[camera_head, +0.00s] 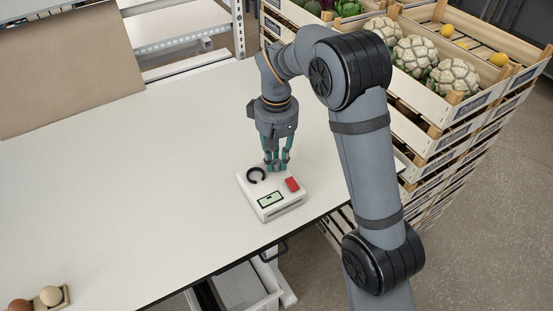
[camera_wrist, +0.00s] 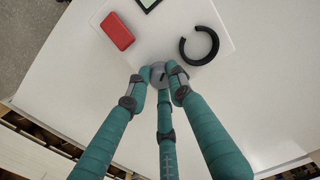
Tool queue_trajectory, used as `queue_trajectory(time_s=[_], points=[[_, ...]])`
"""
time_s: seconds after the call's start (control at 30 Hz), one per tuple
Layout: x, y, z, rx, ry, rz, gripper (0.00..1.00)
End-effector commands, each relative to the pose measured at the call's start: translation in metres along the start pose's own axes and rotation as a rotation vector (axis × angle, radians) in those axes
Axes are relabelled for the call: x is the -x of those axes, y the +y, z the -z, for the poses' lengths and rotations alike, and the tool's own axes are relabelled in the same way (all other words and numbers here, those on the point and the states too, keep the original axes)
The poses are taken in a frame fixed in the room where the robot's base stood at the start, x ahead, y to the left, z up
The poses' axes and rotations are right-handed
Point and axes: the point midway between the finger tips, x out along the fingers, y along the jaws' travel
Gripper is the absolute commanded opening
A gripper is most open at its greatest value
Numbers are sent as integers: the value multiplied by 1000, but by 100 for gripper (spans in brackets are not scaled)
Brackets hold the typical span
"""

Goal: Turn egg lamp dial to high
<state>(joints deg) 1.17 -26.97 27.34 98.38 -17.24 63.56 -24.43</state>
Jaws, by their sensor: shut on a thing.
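The egg lamp (camera_head: 268,207) is a white box on the table near its right edge. It has a black open ring (camera_head: 256,175), a red block-shaped part (camera_head: 292,184) and a small green display (camera_head: 271,199). My gripper (camera_head: 276,166) points down at the back of the box, between the ring and the red part. In the wrist view, the fingertips of my gripper (camera_wrist: 158,76) are closed around a small grey dial (camera_wrist: 158,73). The fingers partly hide the dial, and its setting cannot be read. The black ring (camera_wrist: 199,46) and red part (camera_wrist: 117,31) are apart from the fingers.
The white table (camera_head: 150,180) is mostly clear. A small holder with eggs (camera_head: 50,296) is at the front left. A brown board (camera_head: 65,65) stands at the back left. Stacked wooden crates (camera_head: 440,130) with cauliflowers (camera_head: 415,54) stand beyond the right edge.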

Motion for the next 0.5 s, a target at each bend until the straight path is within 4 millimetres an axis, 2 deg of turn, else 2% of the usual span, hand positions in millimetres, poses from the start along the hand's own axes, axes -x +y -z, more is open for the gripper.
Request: queue_trajectory(time_s=[0.33, 0.37, 0.5], points=[[0, 0, -1, -5, -3, 2, 0], [0, 0, -1, -5, -3, 2, 22], [0, 0, -1, -4, -3, 2, 30]])
